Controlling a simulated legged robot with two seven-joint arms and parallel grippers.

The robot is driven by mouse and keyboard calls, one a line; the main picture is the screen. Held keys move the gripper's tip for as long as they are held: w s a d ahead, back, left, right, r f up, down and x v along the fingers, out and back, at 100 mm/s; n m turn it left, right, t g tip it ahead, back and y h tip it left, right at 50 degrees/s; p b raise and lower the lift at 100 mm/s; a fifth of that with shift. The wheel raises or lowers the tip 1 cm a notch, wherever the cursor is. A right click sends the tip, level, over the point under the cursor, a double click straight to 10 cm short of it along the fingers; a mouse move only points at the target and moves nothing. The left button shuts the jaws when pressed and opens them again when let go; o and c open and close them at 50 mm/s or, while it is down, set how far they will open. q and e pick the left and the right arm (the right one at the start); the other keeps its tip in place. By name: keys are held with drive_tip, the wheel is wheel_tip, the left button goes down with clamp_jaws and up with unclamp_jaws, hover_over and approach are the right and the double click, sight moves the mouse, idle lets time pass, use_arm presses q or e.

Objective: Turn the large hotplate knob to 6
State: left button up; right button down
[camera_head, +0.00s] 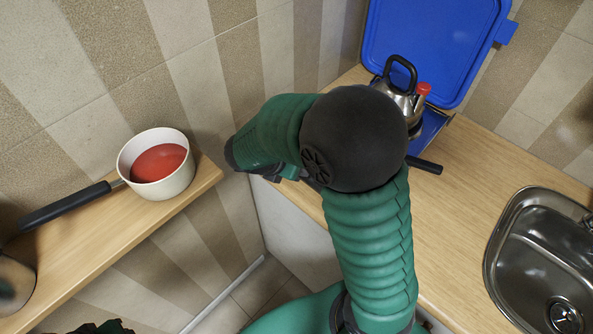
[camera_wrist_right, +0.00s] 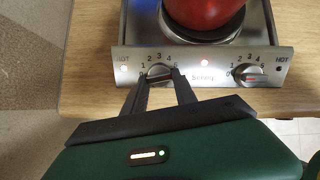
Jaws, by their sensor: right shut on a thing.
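In the right wrist view, the steel hob front (camera_wrist_right: 203,58) carries two round knobs with number scales. My right gripper (camera_wrist_right: 161,76) is shut on the left knob (camera_wrist_right: 160,70), one finger on each side. The fingers partly cover the knob and the end of its scale, so its exact setting is hard to read. The right knob (camera_wrist_right: 249,74) is untouched. I cannot tell from the labels which knob is for the large plate. In the head view the raised blue lid (camera_head: 430,40) stands behind the hob, and my right arm hides the knobs. My left gripper is not visible.
A red vessel (camera_wrist_right: 205,10) stands on the hob behind the panel. A steel kettle (camera_head: 398,97) with a black handle stands before the lid. A sink (camera_head: 545,255) lies at right. A white pan (camera_head: 157,165) sits on the left shelf. The worktop (camera_head: 455,215) between is clear.

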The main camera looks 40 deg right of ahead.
drive_tip(key=shift+w+r+m+b, duration=0.1)
drive_tip(key=shift+w+m+b, duration=0.15)
drive_tip(key=shift+m+b, duration=0.65)
drive_tip(key=shift+m, duration=0.5)
drive_tip(key=c, duration=1.4)
unclamp_jaws()
drive_tip(key=o, duration=0.4)
drive_tip(key=shift+a, duration=0.1)
drive_tip(key=w+p+v, duration=0.1)
drive_tip(key=p+v, duration=0.1)
drive_tip(key=v, duration=1.4)
drive_tip(key=shift+s+a+r, duration=0.25)
drive_tip(key=shift+s+a, duration=0.05)
drive_tip(key=shift+s, duration=0.1)
